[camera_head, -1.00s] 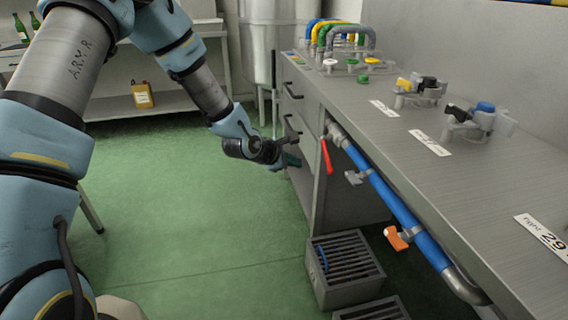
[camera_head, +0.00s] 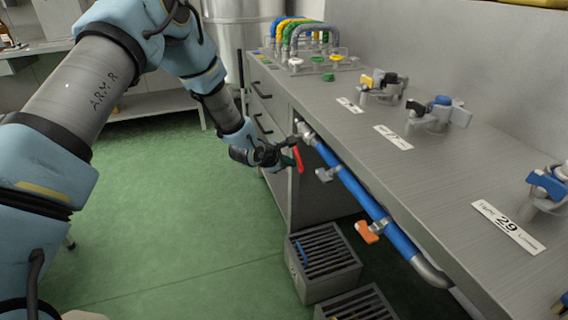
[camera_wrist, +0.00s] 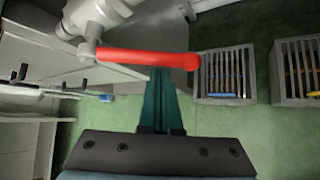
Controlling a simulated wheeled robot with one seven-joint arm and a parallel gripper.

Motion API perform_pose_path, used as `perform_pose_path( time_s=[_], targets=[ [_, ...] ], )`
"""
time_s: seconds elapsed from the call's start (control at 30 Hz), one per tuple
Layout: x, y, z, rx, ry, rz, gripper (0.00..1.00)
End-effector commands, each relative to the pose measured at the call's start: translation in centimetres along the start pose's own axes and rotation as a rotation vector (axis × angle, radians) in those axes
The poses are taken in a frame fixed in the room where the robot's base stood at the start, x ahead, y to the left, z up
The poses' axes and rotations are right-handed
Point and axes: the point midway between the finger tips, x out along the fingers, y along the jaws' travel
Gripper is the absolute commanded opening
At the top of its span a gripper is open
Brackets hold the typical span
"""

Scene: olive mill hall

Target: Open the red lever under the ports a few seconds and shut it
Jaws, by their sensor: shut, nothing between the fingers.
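The red lever (camera_head: 298,159) hangs down from a metal valve (camera_head: 304,131) at the far end of the blue pipe under the bench edge. In the wrist view the red lever (camera_wrist: 148,60) lies across the picture, its pivot at the left and its rounded free end at the right. My gripper (camera_head: 291,160) is beside the lever in the head view. Its teal fingers are together and empty in the wrist view (camera_wrist: 163,88), with their tips at the lever's middle to outer part. I cannot tell whether they touch it.
The blue pipe (camera_head: 362,195) also carries a grey-handled valve (camera_head: 326,174) and an orange-handled valve (camera_head: 368,231). Slatted grey crates (camera_head: 326,268) stand on the floor below. The bench top (camera_head: 330,105) holds labelled ports and coloured hoses. Green floor lies open at the left.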

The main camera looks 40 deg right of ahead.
Motion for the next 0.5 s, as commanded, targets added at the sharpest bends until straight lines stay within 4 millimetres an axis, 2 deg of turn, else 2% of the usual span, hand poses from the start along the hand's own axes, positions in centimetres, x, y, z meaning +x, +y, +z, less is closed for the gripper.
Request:
perform_pose_path(
  time_s=[0.5],
  targets=[
    [-0.45, 0.15, 0.28, -0.028, 0.003, -0.027, 0.00]
  ],
)
